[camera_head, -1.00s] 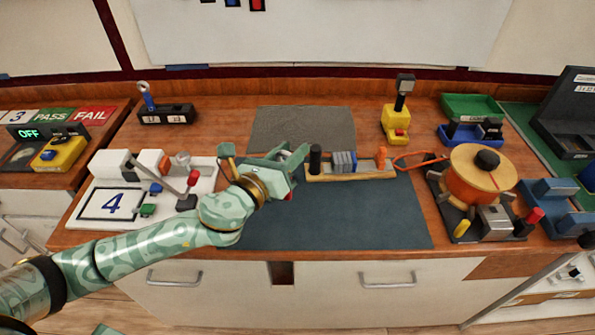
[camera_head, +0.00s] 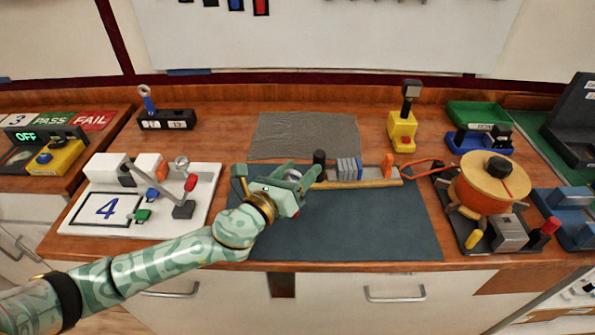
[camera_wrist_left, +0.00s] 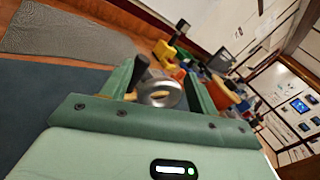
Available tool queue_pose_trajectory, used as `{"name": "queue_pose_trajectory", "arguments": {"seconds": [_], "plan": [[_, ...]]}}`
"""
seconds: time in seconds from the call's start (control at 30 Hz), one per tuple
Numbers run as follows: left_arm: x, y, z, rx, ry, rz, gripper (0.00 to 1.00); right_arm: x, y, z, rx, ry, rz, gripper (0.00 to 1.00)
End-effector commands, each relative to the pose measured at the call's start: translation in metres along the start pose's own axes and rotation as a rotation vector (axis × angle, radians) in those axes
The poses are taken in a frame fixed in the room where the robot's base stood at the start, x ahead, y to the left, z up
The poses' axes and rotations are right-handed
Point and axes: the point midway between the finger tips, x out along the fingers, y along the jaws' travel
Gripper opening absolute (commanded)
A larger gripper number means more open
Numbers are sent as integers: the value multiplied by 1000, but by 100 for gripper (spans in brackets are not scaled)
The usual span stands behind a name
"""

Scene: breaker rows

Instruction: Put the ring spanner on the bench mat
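My left gripper (camera_head: 298,190) is over the upper left part of the dark bench mat (camera_head: 350,225), by the left end of the breaker row. A little silver also shows at the fingers in the head view. The rest of the piece is hidden. A blue-handled spanner with a ring top (camera_head: 147,98) stands in a black rack (camera_head: 166,120) at the back left. My right gripper is out of view.
The breaker row (camera_head: 365,177) lies along the mat's back edge, with a black post (camera_head: 319,160). A white panel (camera_head: 95,225) with a red-tipped lever is at left, a cable reel (camera_head: 490,180) at right. A grey ribbed mat (camera_head: 300,135) is clear behind.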

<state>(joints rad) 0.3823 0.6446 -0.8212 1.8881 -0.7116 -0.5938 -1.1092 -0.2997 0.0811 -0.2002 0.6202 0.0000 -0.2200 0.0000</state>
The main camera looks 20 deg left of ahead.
Motion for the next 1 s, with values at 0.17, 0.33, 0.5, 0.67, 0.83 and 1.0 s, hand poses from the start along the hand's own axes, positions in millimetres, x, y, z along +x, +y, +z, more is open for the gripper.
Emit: {"name": "queue_pose_trajectory", "arguments": {"seconds": [0.17,0.33,0.5,0.67,0.83,1.0], "plan": [[0,0,0,0,0,0,59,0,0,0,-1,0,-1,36],[-8,-1,2,0,2,1,59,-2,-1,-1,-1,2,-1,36],[-44,-1,1,-1,4,0,59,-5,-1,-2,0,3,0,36],[-82,0,1,-1,4,1,59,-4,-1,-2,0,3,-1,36],[-110,0,1,-1,3,0,59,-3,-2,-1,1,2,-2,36],[-120,-1,2,-1,0,-1,59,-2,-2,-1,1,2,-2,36]]}}
